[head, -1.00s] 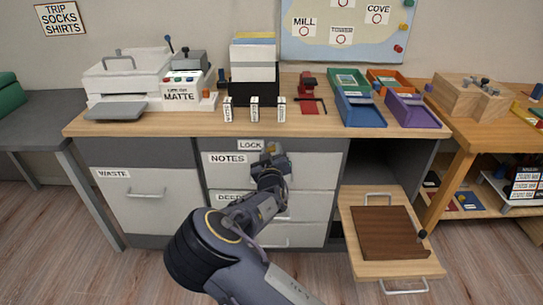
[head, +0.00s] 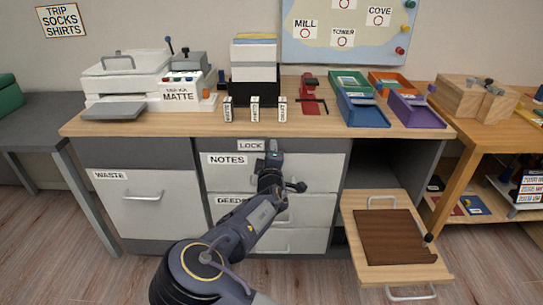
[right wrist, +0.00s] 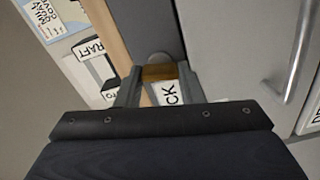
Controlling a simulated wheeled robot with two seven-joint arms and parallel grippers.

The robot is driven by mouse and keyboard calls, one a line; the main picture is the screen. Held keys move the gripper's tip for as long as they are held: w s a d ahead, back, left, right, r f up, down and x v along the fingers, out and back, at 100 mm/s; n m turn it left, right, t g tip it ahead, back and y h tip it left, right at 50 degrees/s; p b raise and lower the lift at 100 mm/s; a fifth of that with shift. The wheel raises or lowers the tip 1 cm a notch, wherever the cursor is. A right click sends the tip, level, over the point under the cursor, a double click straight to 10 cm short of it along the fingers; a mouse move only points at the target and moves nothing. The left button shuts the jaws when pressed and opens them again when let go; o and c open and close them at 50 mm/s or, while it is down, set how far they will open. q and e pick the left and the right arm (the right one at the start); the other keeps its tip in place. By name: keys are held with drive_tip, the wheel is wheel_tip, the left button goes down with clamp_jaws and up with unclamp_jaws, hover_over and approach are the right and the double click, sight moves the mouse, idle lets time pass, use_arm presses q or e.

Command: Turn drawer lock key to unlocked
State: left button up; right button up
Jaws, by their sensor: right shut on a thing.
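My right gripper (head: 273,150) is at the front of the desk's drawer unit, just right of the LOCK label (head: 250,145) and above the NOTES drawer (head: 315,168). In the right wrist view its two fingers (right wrist: 160,85) are shut on a small brass-brown piece, apparently the key (right wrist: 159,72). The LOCK label (right wrist: 168,94) shows partly behind the fingers, tilted. In the head view the gripper hides the key, so I cannot tell its turn angle there. My left gripper is not in view.
The desk top (head: 200,124) overhangs just above the gripper. A DEEDS drawer (head: 310,208) is below, partly behind my arm. A pulled-out tray (head: 355,238) with a dark brown board (head: 392,238) juts out at right. The WASTE drawer (head: 145,205) is shut at left.

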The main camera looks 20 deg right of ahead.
drive_tip(key=shift+f+n+b, duration=0.1)
drive_tip(key=shift+n+b, duration=0.25)
drive_tip(key=shift+n, duration=0.75)
drive_tip(key=o, duration=1)
drive_tip(key=p+v, duration=0.1)
drive_tip(key=v, duration=0.7)
